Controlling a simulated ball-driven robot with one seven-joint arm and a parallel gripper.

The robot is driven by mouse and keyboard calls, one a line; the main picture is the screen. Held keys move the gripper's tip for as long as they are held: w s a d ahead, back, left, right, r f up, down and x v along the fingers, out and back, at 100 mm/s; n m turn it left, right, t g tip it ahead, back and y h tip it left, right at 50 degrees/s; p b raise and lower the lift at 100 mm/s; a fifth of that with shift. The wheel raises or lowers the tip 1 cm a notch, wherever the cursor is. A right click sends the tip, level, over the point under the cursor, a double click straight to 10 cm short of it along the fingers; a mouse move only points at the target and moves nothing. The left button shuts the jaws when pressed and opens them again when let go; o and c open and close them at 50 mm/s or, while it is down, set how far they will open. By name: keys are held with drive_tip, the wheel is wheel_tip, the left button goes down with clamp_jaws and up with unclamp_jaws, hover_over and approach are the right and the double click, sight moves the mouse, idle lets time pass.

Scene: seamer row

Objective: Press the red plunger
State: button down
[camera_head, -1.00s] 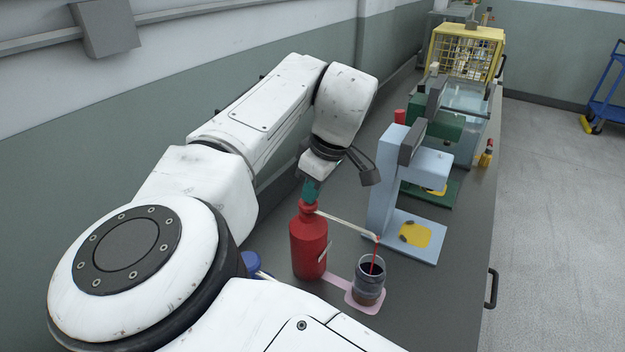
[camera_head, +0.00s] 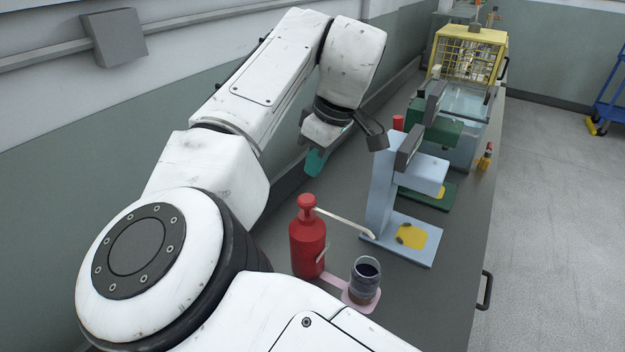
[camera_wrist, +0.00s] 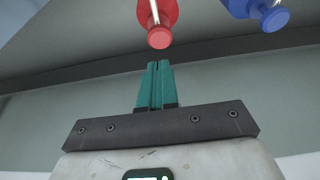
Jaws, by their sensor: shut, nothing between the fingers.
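The red plunger (camera_head: 306,202) tops a red pump bottle (camera_head: 308,249) on the dark bench. It stands raised, with a long pale spout reaching right. The plunger also shows in the wrist view (camera_wrist: 159,38), ahead of my fingertips. A glass jar (camera_head: 364,280) with dark contents stands in front and to the right of the bottle on a pink base. My gripper (camera_head: 314,163), with teal fingers, is above and behind the plunger, apart from it. In the wrist view the fingers (camera_wrist: 157,66) are closed together and empty.
A blue pump (camera_wrist: 274,19) stands beside the red one in the wrist view. A light blue press (camera_head: 385,195) and a green one (camera_head: 440,135) stand to the right. A yellow cage (camera_head: 468,52) is at the far end. The wall runs along the left.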

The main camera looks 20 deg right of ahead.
drive_tip(key=v, duration=0.5)
drive_tip(key=shift+s+d+r, duration=0.1)
drive_tip(key=shift+d+r, duration=0.05)
drive_tip(key=shift+r, duration=0.05)
drive_tip(key=shift+s+f, duration=0.1)
idle(0.6)
